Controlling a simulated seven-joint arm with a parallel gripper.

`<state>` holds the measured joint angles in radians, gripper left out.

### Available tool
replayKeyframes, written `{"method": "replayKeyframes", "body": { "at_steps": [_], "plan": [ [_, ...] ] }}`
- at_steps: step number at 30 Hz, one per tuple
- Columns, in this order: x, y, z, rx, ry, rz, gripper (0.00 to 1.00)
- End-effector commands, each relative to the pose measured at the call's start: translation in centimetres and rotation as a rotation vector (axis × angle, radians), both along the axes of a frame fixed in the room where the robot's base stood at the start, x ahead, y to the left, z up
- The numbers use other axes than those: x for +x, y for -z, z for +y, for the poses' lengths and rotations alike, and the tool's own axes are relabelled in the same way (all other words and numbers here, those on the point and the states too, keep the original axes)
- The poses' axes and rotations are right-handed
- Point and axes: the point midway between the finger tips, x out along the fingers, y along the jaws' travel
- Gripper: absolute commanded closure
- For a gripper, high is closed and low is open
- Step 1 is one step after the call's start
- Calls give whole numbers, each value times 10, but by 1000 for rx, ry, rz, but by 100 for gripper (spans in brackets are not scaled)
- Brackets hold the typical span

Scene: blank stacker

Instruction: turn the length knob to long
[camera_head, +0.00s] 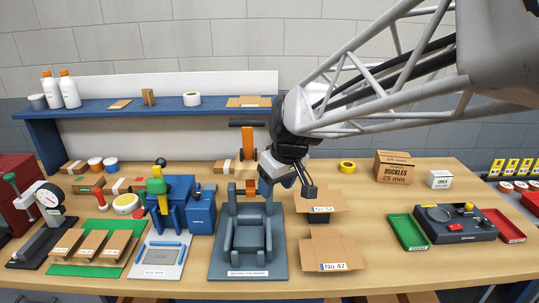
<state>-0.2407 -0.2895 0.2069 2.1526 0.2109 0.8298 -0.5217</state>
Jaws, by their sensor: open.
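A dark control box (455,224) stands at the right of the bench between a green tray (407,232) and a red tray (502,226). It has a round grey part on its left and a small yellow knob (468,207) at its back right. Its labels are too small to read, so I cannot tell whether a length knob is on it or how one is set. My gripper (309,190) is open and empty. It hangs above the middle of the bench, left of the control box and well apart from it.
A grey-blue fixture (248,236) with an orange column stands left of my gripper. Open cardboard boxes (330,252) lie below and in front. A buckles carton (393,168), a small white box (440,179) and yellow tape (347,167) stand behind. Bare bench lies between boxes and green tray.

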Motion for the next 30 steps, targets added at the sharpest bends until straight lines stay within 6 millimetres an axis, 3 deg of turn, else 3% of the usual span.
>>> {"method": "replayKeyframes", "body": {
  "at_steps": [14, 20, 30],
  "plan": [
    [4, 2, 9, 42, 74, 11, 44],
    [14, 9, 31, 154, 284, 52, 44],
    [40, 21, 83, 439, 839, 211, 44]
  ]
}}
